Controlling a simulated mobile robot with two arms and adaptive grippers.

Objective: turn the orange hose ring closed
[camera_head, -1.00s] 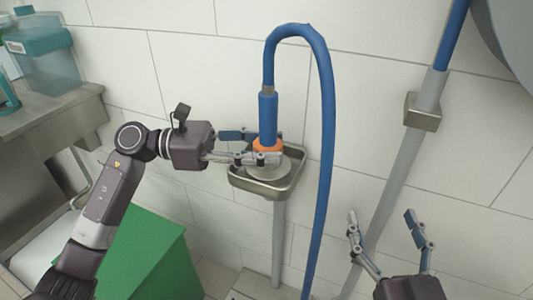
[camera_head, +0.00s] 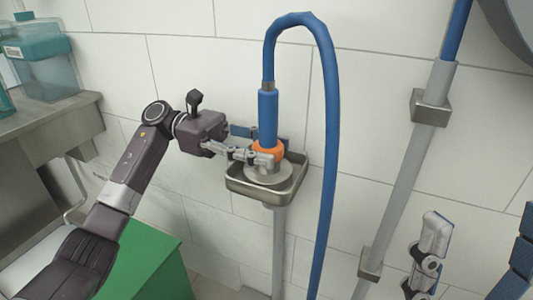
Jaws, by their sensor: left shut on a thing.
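The orange hose ring (camera_head: 268,148) sits at the lower end of the blue hose (camera_head: 330,150), just under its blue sleeve. Below it is a round grey fitting (camera_head: 270,175) in a small metal tray (camera_head: 265,194) on a post. My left gripper (camera_head: 263,148) reaches in from the left and is shut on the ring, one finger in front and one behind. The finger behind is partly hidden by the sleeve. My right gripper (camera_head: 475,262) is at the lower right, its fingers wide apart, empty and away from the ring.
A metal counter (camera_head: 45,130) with a teal-lidded container (camera_head: 45,65) stands at the left. A green box (camera_head: 150,272) is below my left arm. A grey pipe (camera_head: 400,185) with brackets runs along the tiled wall at the right.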

